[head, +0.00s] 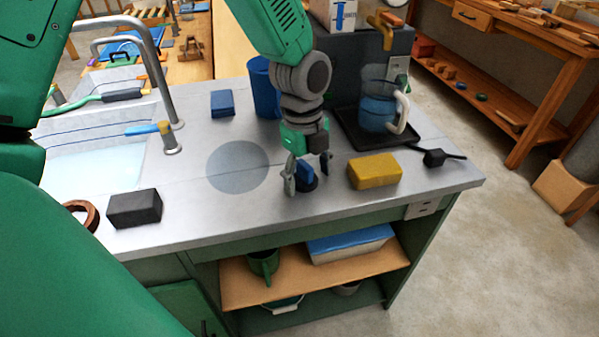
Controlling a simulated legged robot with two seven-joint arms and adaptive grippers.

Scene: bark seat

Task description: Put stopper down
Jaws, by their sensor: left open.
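A small dark blue stopper (305,174) with a dark round base stands on the grey counter (230,215), near its front edge. My left gripper (306,178) points down over the stopper, with a finger on either side of it. The fingers are open, and I cannot tell whether either touches the stopper. Part of the stopper is hidden by the gripper. My right gripper is not in view.
A yellow sponge (375,171) lies just right of my left gripper; a flat grey disc (237,166) lies to its left. A jug (377,112) stands on a black tray (350,128) behind. A black block (134,208) and sink (95,165) are left.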

